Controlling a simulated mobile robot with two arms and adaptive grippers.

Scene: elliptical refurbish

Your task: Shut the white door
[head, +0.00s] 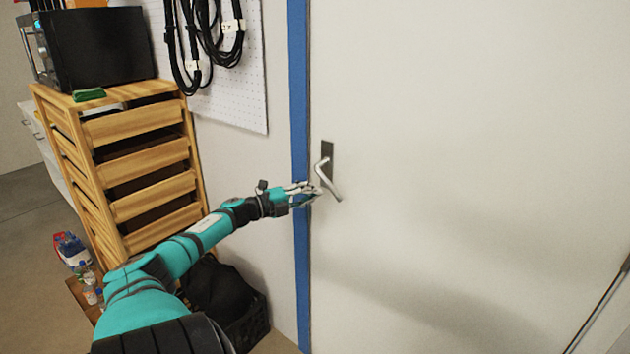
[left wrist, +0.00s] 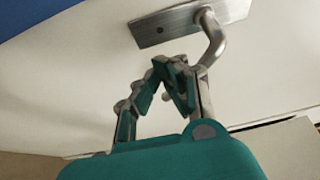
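The white door (head: 470,120) fills the right half of the head view. Its left edge lies along the blue frame strip (head: 298,90); I cannot tell whether it is fully flush there. A silver lever handle (head: 326,176) on a dark plate slants down to the right. It also shows in the left wrist view (left wrist: 213,42). My left gripper (head: 312,191) is at the handle, just left of the lever. In the left wrist view its fingertips (left wrist: 168,66) look drawn together below the plate, with the lever beside them; contact is unclear. My right gripper is not in view.
A wooden drawer unit (head: 142,128) with a black box (head: 98,45) on top stands at the left. Black cables (head: 205,40) hang on a white pegboard. A dark crate (head: 245,325) and bottles (head: 90,285) are on the floor below my left arm.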

